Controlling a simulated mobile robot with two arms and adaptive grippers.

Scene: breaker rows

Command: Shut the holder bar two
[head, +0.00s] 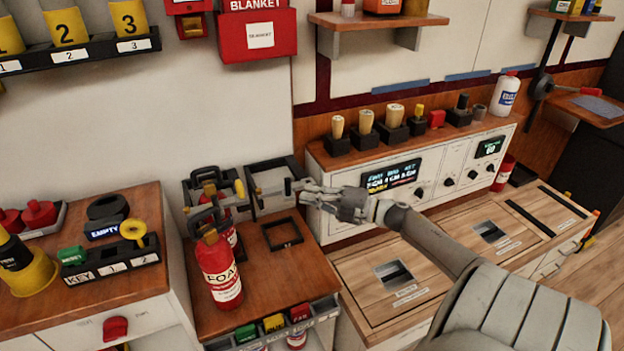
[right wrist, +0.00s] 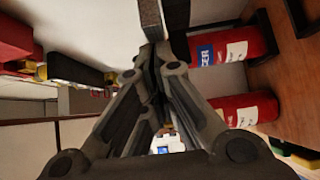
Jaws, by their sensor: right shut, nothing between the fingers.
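Black wall holders stand at the back of the wooden counter in the head view. The left holder (head: 207,180) has red extinguishers around it. The holder to its right (head: 275,164) is a black frame that looks empty. I cannot tell which bar is bar two, or how far any bar is swung. My right gripper (head: 296,187) is shut and empty at the right holder's right side. In the right wrist view its fingertips (right wrist: 157,58) meet close to the end of a dark bar (right wrist: 152,18); touching is unclear. My left gripper is out of view.
A red foam extinguisher (head: 219,270) stands on the counter, left of an empty black square frame (head: 282,234). A white control panel (head: 425,180) with knobs lies right of the holders. Two red extinguishers (right wrist: 232,46) (right wrist: 247,109) show in the right wrist view.

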